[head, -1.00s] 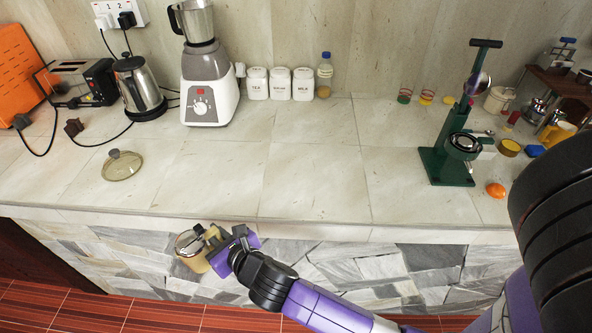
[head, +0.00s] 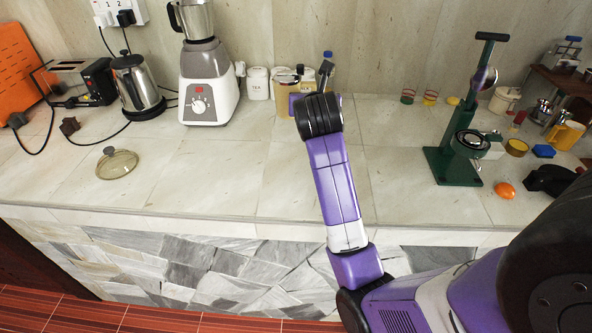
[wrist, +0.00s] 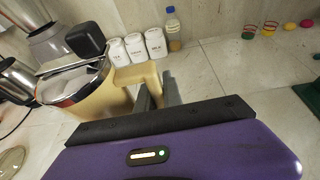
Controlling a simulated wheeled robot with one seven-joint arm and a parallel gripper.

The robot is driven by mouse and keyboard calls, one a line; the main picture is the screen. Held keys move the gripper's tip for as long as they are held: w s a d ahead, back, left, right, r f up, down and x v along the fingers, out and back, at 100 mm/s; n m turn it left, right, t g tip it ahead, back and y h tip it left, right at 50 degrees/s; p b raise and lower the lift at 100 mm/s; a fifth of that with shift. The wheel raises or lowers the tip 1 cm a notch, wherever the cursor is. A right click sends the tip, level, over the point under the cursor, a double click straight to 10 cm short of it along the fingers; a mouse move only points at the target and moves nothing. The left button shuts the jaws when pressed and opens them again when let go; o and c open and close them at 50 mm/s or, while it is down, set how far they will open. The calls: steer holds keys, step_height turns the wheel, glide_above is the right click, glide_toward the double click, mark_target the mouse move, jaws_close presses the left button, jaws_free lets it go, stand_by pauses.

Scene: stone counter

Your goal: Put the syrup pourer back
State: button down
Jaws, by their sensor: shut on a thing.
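The syrup pourer is a cream-yellow jug with a metal rim and a dark part on top. In the wrist view the syrup pourer (wrist: 108,108) fills the left, its handle reaching right to my gripper (wrist: 152,98). My gripper is shut on the handle. I cannot tell whether the pourer touches the counter.
White canisters (wrist: 134,46) and a bottle (wrist: 173,30) stand behind the pourer. A blender (head: 207,85) and kettle (head: 137,87) are to the left, with a glass lid (head: 117,164) in front. A green press (head: 462,125) and small cups (head: 429,97) are right. The counter's middle is clear.

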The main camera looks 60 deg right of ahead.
steer(key=shift+m, duration=0.3)
steer(key=f+b, duration=0.1)
steer(key=f, duration=0.5)
steer(key=s+d+f, duration=0.1)
steer(key=f, duration=0.5)
steer(key=f+b, duration=0.1)
steer(key=f, duration=0.6)
steer(key=shift+s+d+b, duration=0.2)
steer(key=shift+s+b, duration=0.1)
steer(key=shift+b, duration=0.05)
steer(key=c, duration=1.5)
jaws_free()
steer(key=shift+f+g, duration=0.1)
steer(key=shift+g, duration=0.2)
steer(key=v, duration=1.2)
steer(key=shift+p, duration=0.35)
